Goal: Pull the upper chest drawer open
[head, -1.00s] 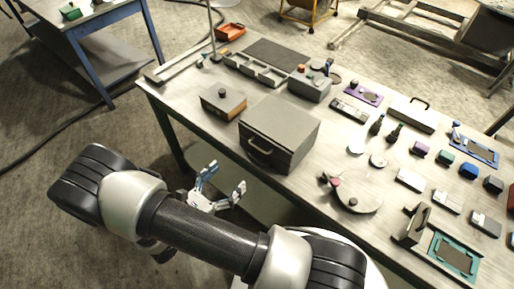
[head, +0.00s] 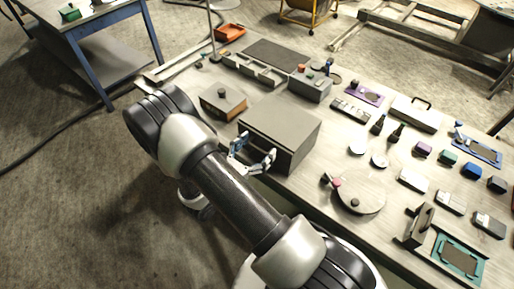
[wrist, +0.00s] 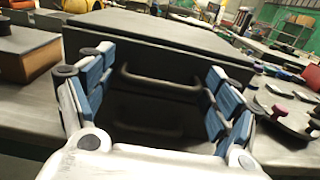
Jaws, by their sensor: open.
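The chest (head: 283,120) is a dark grey box at the table's front edge. In the wrist view, its front (wrist: 185,62) fills the middle, with the upper drawer's dark bar handle (wrist: 160,85) near the top. A second, dimmer bar (wrist: 145,131) shows lower down. The upper drawer looks shut. My gripper (head: 255,151) is open in front of the chest. In the wrist view, its blue-padded fingers (wrist: 160,70) stand left and right of the upper handle, with nothing between the pads held. Whether they touch the front is unclear.
A brown box with a black knob (head: 223,103) stands left of the chest. A round plate with a red-knobbed lever (head: 358,193) lies to the right. Several small blocks and tools cover the table's right side.

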